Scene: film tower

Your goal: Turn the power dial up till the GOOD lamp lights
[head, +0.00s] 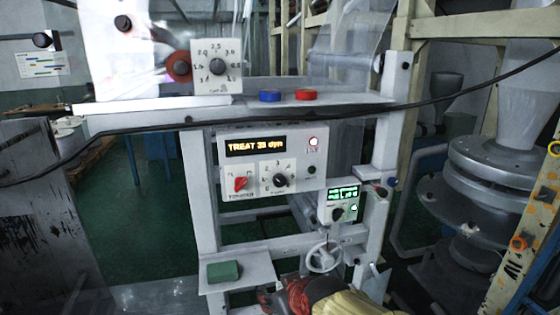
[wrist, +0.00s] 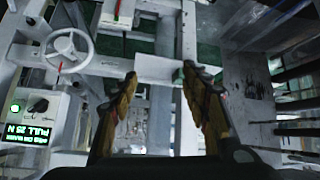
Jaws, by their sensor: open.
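The treater panel (head: 232,164) in the head view has an amber display (head: 255,146) reading "TREAT 33 dyn". Below it are a black dial (head: 281,180) with a numbered scale, apparently the power dial, and a red switch knob (head: 240,184). My gripper (wrist: 159,73) is open and empty in the wrist view. In the head view, my arm is low, below the panel and apart from the dial.
A handwheel (head: 325,257) and a small green-display box (head: 338,204) sit below the panel. The handwheel also shows in the wrist view (wrist: 70,48). A green block (head: 224,270) lies on a shelf. Blue (head: 269,96) and red (head: 306,94) buttons and a cable cross above.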

